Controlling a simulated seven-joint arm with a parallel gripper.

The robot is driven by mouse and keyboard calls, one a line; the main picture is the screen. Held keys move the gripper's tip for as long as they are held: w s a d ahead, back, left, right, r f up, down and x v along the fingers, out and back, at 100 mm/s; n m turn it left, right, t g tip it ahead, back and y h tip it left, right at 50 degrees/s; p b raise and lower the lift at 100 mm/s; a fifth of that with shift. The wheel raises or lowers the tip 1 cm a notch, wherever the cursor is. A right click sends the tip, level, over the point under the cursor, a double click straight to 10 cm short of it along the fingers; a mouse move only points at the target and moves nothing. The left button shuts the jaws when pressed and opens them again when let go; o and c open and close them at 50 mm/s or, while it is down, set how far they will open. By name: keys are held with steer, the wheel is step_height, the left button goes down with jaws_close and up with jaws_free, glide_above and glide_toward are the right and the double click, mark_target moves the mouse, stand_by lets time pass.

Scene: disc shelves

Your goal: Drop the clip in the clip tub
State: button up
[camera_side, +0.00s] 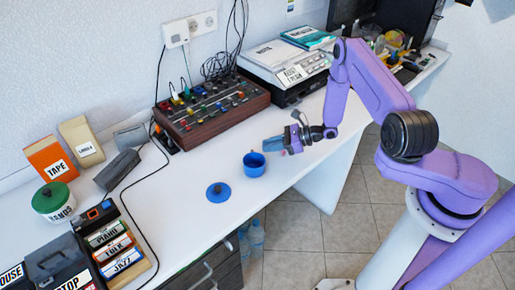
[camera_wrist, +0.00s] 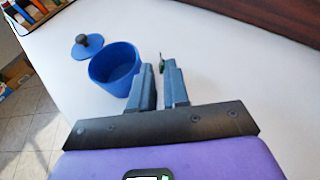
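The open blue tub (camera_side: 254,165), which I take for the clip tub, stands upright near the table's front edge. Its inside looks empty in the wrist view (camera_wrist: 117,68). Its blue lid (camera_side: 218,192) with a dark knob lies apart on the table; it also shows in the wrist view (camera_wrist: 87,45). The tips are just right of the tub in both views, above table height. The clip is mostly hidden by the fingers.
A brown mixer (camera_side: 212,110) with knobs stands behind the tub against the wall. A green-lidded pot (camera_side: 53,201) and a rack of labelled cases (camera_side: 112,245) are at left. A grey scale-like machine (camera_side: 284,68) is behind my gripper.

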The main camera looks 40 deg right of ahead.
steer(key=v, duration=0.5)
steer(key=s+a+r+n+g, duration=0.4)
steer(key=a+r+n+g, duration=0.3)
steer(key=r+n, duration=0.15)
steer(key=s+a+r+n+g, duration=0.4)
steer(key=a+r+n+g, duration=0.25)
steer(key=n, duration=0.25)
steer(key=s+d+r+n+t+h, duration=0.1)
steer(key=s+d+r+n+h, duration=0.1)
steer(key=s+n, duration=0.5)
steer(key=s+d+r+n+t+h, duration=0.1)
steer(key=s+d+r+n+h, duration=0.1)
steer(key=s+r+n+h, duration=0.2)
steer(key=s+d+r+n+t+h, duration=0.1)
steer(key=s+r+n+h, duration=0.2)
steer(key=s+n, duration=0.7)
steer(key=shift+s+d+r, duration=0.4)
steer(key=shift+r, duration=0.4)
steer(key=shift+o, duration=0.6)
steer(key=shift+s+d+r+n+t, duration=0.3)
steer(key=shift+s+n+t, duration=0.1)
steer(key=shift+n+t, duration=0.15)
